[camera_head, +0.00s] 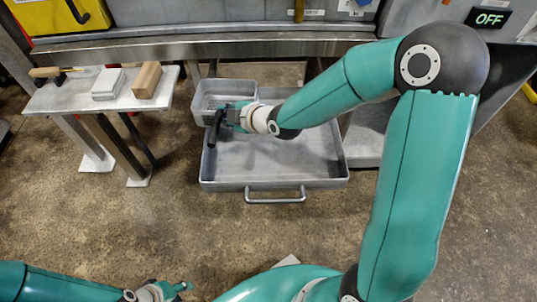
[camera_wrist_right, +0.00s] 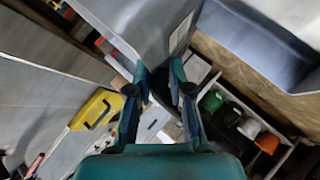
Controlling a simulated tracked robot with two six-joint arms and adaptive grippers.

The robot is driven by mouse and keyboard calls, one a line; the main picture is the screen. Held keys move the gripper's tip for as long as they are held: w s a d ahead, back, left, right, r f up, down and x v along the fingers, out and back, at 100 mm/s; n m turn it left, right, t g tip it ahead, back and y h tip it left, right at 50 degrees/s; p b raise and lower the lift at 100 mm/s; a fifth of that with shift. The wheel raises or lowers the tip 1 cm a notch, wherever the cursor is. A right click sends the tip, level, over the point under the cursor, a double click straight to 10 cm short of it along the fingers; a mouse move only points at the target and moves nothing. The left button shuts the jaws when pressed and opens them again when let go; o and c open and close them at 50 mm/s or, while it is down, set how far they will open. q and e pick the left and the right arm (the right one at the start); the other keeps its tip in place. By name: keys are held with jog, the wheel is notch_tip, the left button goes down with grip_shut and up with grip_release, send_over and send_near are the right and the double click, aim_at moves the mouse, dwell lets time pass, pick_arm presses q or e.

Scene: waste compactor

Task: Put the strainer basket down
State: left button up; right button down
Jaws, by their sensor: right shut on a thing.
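The strainer basket (camera_head: 201,109) is a grey metal box with a perforated floor, at the back left corner of a wide grey tray (camera_head: 318,175) in the head view. I cannot tell whether it rests on the tray or hangs just above it. My right gripper (camera_head: 229,118) reaches in from the right and is shut on a dark bar-like handle (camera_head: 214,134) at the basket's front. The fingers of my right gripper (camera_wrist_right: 157,78) also show in the wrist view, where the grip itself is unclear. My left gripper (camera_head: 182,288) is low at the bottom edge, far from the basket.
A small metal table (camera_head: 70,101) at left holds a white block (camera_head: 108,84), a wooden block (camera_head: 147,79) and a wooden-handled tool (camera_head: 47,72). The tray has a front handle (camera_head: 275,200). A machine edge (camera_head: 180,48) runs behind. The floor in front is clear.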

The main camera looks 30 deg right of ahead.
jog(key=f+b, duration=0.1)
jog(key=b, duration=0.2)
jog(key=n+y+b, duration=0.1)
jog(key=b, duration=0.3)
send_over(277, 145)
notch_tip(277, 145, down, 4)
notch_tip(277, 145, down, 5)
jog(key=b, duration=0.3)
jog(key=shift+a+r, duration=0.1)
jog(key=shift+r, duration=0.05)
pick_arm(q)
notch_tip(277, 145, down, 12)
pick_arm(e)
jog(key=shift+r, duration=0.15)
pick_arm(q)
jog(key=shift+r, duration=0.1)
pick_arm(e)
jog(key=c, duration=1)
grip_release()
jog(key=shift+c, duration=0.2)
